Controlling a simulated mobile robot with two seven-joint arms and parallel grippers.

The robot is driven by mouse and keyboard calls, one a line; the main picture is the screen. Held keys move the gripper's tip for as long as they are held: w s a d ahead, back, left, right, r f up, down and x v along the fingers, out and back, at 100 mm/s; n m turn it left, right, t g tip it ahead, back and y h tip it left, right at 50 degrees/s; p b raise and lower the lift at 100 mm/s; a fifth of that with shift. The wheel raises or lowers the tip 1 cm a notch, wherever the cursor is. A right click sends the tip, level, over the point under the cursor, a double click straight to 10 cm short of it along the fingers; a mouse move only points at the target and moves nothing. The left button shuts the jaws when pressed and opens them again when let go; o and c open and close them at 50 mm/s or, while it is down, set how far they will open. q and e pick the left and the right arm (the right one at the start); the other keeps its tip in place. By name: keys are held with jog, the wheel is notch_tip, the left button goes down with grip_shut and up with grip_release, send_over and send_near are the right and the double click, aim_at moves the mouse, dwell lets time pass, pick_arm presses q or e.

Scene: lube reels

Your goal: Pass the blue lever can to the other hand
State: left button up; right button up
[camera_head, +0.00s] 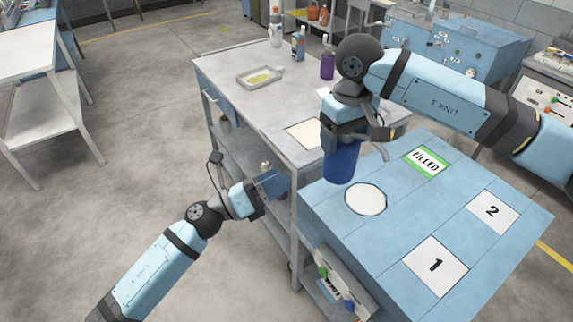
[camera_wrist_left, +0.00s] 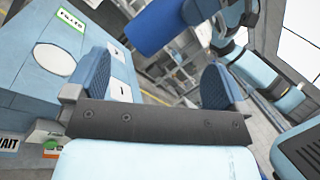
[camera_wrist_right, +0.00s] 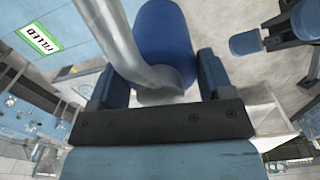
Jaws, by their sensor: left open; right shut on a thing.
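The blue lever can (camera_head: 341,162) hangs upright beneath my right gripper (camera_head: 352,130), just above the near left edge of the blue table. In the right wrist view my right gripper (camera_wrist_right: 160,80) is shut on the can (camera_wrist_right: 168,30), around its top part; a curved grey spout crosses in front of the can. My left gripper (camera_head: 276,185) is open and empty, lower and left of the can, beside the grey cart. The left wrist view shows its spread fingers (camera_wrist_left: 157,82), with the can (camera_wrist_left: 155,25) ahead and apart from them.
The blue table (camera_head: 400,215) carries a white disc (camera_head: 366,199), a FILLED card (camera_head: 427,161) and cards numbered 1 (camera_head: 436,265) and 2 (camera_head: 491,211). The grey cart (camera_head: 235,65) holds a tray (camera_head: 260,77) and bottles (camera_head: 327,66).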

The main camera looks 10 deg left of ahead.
aim_at(343, 158)
pick_arm(q)
jog(key=w+d+m+g, duration=0.2)
jog(key=d+m, duration=0.1)
jog(key=d, duration=0.1)
jog(key=w+d+r+m+g, duration=0.1)
jog(key=w+d+m, duration=0.1)
jog(key=d+m, duration=0.2)
jog(key=w+d+r+m+g, duration=0.1)
jog(key=w+d+m+g, duration=0.1)
jog(key=d+m, duration=0.2)
jog(key=shift+w+d+r+g, duration=0.2)
jog(key=shift+d+g, duration=0.1)
jog(key=shift+d, duration=0.35)
jog(key=shift+c, duration=0.5)
jog(key=shift+s, duration=0.1)
jog(key=c, duration=1.1)
pick_arm(e)
jog(key=o, duration=1.5)
jog(key=shift+r, duration=0.1)
